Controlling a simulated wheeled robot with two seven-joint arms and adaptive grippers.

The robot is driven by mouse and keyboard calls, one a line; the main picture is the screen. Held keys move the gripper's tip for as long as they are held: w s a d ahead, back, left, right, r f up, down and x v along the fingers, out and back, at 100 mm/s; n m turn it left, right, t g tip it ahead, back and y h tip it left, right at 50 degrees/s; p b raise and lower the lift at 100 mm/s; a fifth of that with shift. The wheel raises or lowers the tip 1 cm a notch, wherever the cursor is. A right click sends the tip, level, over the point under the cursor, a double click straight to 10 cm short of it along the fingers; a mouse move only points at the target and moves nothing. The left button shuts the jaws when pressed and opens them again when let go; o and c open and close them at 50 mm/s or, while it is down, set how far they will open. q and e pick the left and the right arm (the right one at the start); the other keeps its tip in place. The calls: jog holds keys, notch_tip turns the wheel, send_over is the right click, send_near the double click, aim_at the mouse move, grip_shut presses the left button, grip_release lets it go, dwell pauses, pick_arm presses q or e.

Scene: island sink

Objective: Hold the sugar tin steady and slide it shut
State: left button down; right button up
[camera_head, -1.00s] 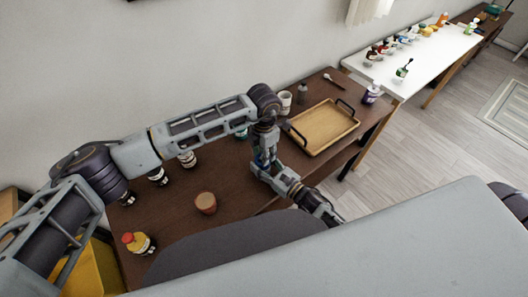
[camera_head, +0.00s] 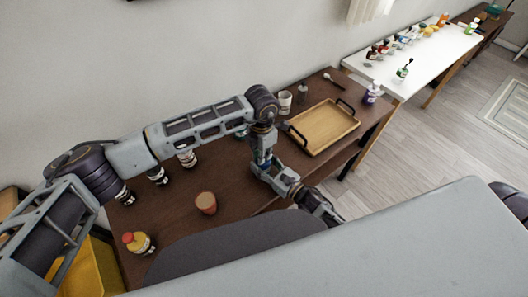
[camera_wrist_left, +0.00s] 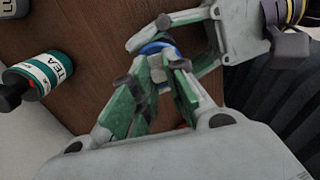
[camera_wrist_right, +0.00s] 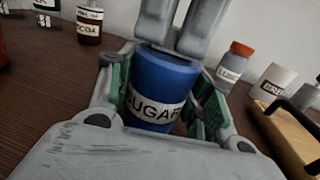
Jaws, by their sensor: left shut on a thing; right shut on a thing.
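The blue sugar tin (camera_wrist_right: 158,88) stands upright between the green-padded fingers of my right gripper (camera_wrist_right: 160,100), with its SUGAR label towards the right wrist camera. My right gripper is shut around its sides. My left gripper (camera_wrist_left: 150,75) comes down from above and is shut on the top of the tin, whose blue edge (camera_wrist_left: 155,47) shows between its fingers. In the right wrist view the left fingers (camera_wrist_right: 183,30) rest at the tin's top. The fingers hide part of the top, so I cannot tell whether a gap is left there. In the head view both grippers mostly hide the tin.
A cocoa jar (camera_wrist_right: 89,22), an orange-capped jar (camera_wrist_right: 235,62) and a white mug (camera_wrist_right: 272,85) stand behind.

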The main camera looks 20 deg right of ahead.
pick_arm(q)
jog(key=shift+s+a, duration=0.1)
jog(key=shift+a, duration=0.3)
jog(key=c, duration=1.4)
grip_release()
jog(key=shift+r, duration=0.1)
jog(key=shift+r, duration=5.9)
pick_arm(e)
jog(key=o, duration=1.2)
jog(key=shift+c, duration=0.2)
jog(key=shift+s+d, duration=0.1)
jog(key=shift+s, duration=0.05)
jog(key=v, duration=1.1)
jog(key=shift+s, duration=0.3)
